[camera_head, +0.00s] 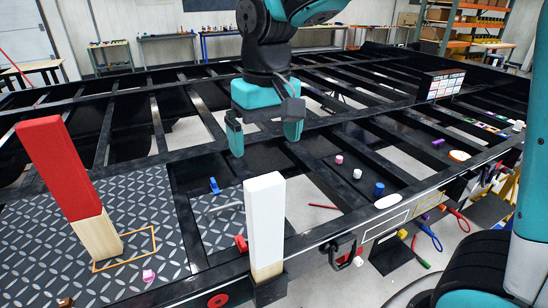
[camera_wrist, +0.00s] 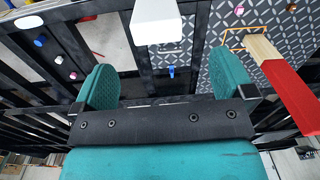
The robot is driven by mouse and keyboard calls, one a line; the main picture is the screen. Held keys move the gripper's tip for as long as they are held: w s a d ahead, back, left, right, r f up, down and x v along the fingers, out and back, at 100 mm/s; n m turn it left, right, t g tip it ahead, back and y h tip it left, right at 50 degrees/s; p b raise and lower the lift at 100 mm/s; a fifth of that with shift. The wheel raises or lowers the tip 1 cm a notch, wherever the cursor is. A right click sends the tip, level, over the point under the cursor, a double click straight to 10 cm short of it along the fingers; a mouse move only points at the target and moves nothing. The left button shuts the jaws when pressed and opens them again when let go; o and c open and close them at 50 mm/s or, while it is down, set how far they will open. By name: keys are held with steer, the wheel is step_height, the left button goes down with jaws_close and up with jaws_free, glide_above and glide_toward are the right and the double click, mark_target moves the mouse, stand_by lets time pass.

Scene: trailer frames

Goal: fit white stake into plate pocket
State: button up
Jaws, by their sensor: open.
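The white stake (camera_head: 264,220) has a bare wood foot and stands upright at the front rail of the trailer frame. Its foot meets a dark bracket (camera_head: 270,291); how deep it sits cannot be told. My gripper (camera_head: 264,137) is open and empty, pointing down above and behind the stake, apart from it. In the wrist view, the white stake (camera_wrist: 157,22) shows at the top, beyond the gap between the open fingers (camera_wrist: 165,66). An orange square outline (camera_head: 154,240) is on the diamond-pattern plate (camera_head: 150,195). No pocket opening shows clearly.
A red stake (camera_head: 55,165) with a wood foot stands at the orange outline and appears to lean left. Small clamps and pegs, such as a blue clamp (camera_head: 214,185) and a blue peg (camera_head: 379,188), lie on the frame. Open gaps separate the black beams.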

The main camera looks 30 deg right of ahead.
steer(key=s+a+f+n+y, duration=0.2)
steer(key=s+n, duration=0.1)
steer(key=s, duration=0.6)
steer(key=s+a+f+n+y, duration=0.1)
steer(key=s+a+n+y, duration=0.15)
steer(key=s, duration=0.55)
steer(key=shift+n+h, duration=0.35)
steer(key=shift+n, duration=0.1)
steer(key=f+b, duration=0.4)
steer(key=shift+d+f+b, duration=0.2)
steer(key=shift+f+b, duration=0.1)
